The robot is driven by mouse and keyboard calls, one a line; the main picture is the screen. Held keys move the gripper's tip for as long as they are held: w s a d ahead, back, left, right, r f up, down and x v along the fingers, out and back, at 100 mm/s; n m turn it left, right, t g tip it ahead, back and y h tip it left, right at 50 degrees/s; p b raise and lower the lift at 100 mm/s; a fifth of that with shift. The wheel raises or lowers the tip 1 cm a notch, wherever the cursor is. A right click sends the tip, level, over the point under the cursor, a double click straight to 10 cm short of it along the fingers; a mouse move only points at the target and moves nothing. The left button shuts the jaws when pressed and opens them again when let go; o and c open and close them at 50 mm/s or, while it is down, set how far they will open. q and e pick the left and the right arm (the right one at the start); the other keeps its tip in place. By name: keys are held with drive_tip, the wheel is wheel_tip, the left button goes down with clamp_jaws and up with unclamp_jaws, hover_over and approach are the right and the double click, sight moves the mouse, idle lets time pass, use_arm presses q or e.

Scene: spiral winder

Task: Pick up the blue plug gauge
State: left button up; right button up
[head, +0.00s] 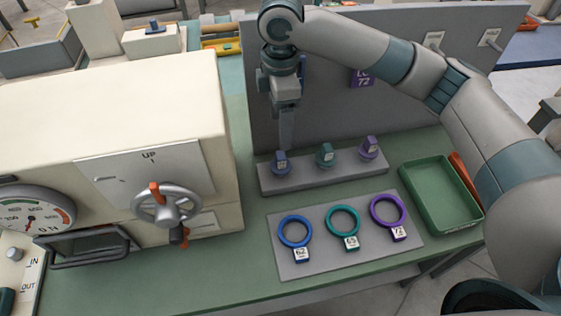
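The blue plug gauge (281,163) stands upright at the left end of a grey block (330,176), with a small label on its knob. A teal plug gauge (325,155) and a purple one (369,148) stand to its right on the same block. My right gripper (286,144) points down just above and behind the blue plug gauge in the picture. Its fingers are seen edge-on, so their opening and any contact with the knob cannot be told. My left gripper is not in view.
A grey plate (315,265) in front holds blue, teal and purple rings with number tags. A green tray (437,198) lies at the right. A cream machine (110,110) with a handwheel (166,206) fills the left. A grey panel (405,105) stands behind the block.

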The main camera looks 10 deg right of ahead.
sight(280, 154)
wheel_tip(280, 154, down, 8)
drive_tip(key=shift+r+p, duration=0.1)
drive_tip(key=shift+p, duration=0.7)
drive_tip(key=shift+f+p, duration=0.75)
drive_tip(key=shift+f, duration=2.2)
drive_tip(key=shift+c, duration=0.3)
drive_tip(key=c, duration=1.1)
drive_tip(key=shift+r, duration=0.2)
